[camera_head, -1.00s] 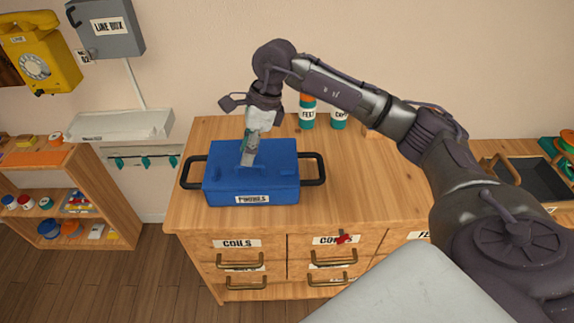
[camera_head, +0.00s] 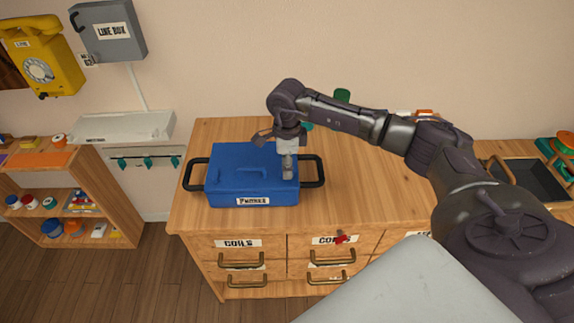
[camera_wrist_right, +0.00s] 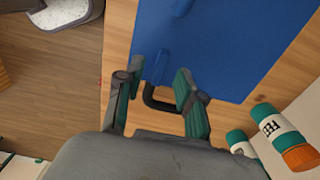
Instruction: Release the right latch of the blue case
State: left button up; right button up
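The blue case (camera_head: 227,160) stands closed on the wooden cabinet, with a label on its front and a black handle at each side. A latch piece (camera_head: 226,183) shows at the left of its lid. My right gripper (camera_head: 287,175) points down over the right end of the lid and hides the right latch in the head view. In the right wrist view, my gripper (camera_wrist_right: 160,70) is open, its fingers apart. The small blue right latch (camera_wrist_right: 156,64) lies between and beyond the fingertips; contact cannot be told. My left gripper is not in view.
The wooden cabinet top (camera_head: 360,195) is clear right of the case. Bottles stand behind my right arm; one labelled bottle (camera_wrist_right: 275,133) shows in the wrist view. A dark tray (camera_head: 530,178) is at the far right, a low shelf (camera_head: 110,185) at the left.

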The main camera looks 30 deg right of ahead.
jog(key=shift+f, duration=0.8)
grip_shut()
